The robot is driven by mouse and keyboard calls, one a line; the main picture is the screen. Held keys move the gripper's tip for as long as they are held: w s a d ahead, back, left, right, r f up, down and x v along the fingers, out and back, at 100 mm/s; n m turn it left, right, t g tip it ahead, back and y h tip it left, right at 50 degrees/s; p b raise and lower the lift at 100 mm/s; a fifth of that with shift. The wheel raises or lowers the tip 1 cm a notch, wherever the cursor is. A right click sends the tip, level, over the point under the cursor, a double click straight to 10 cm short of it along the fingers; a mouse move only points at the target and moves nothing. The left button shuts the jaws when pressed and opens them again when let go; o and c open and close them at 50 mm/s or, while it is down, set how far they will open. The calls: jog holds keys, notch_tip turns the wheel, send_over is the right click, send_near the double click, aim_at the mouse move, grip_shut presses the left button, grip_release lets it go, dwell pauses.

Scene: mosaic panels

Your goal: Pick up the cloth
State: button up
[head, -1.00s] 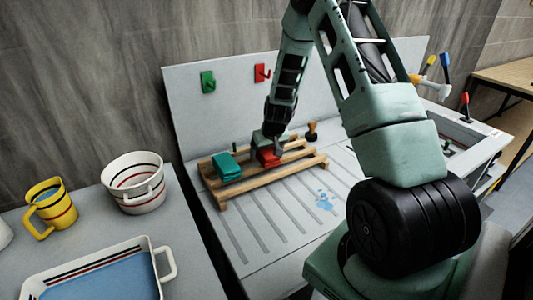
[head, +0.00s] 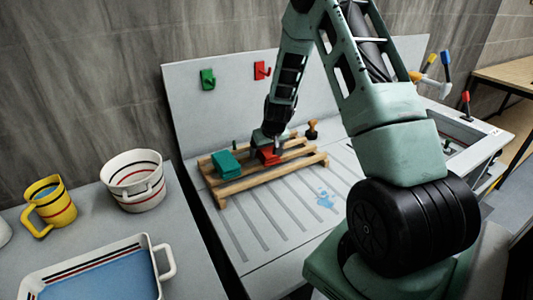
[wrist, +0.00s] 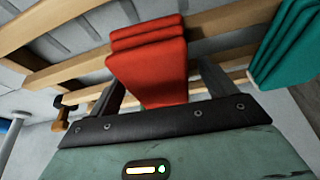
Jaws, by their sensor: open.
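A red folded cloth (head: 270,158) lies on the slatted wooden rack (head: 232,188). A teal folded cloth (head: 224,164) lies on the same rack to its left. My gripper (head: 269,142) is at the red cloth, pointing down. In the wrist view the red cloth (wrist: 150,70) reaches between the two fingers of my open gripper (wrist: 160,88), and the teal cloth (wrist: 287,45) is off to the right. I cannot tell whether the fingers touch the red cloth.
A grey back panel with a green hook (head: 208,79) and a red hook (head: 262,70) rises behind the rack. A brown-handled stamp-like object (head: 312,129) stands near the rack's right end. A striped pot (head: 134,180), yellow jug (head: 49,205) and tray (head: 158,262) are at left.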

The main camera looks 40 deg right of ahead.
jog(key=c, duration=1)
jog(key=shift+r, duration=0.15)
jog(key=shift+c, duration=0.2)
jog(key=shift+r+p, duration=0.2)
jog(key=shift+p, duration=0.2)
notch_tip(320, 180, up, 10)
jog(key=shift+f+b, duration=0.1)
jog(key=shift+b, duration=1.05)
jog(key=o, duration=0.3)
jog(key=shift+c, duration=1.2)
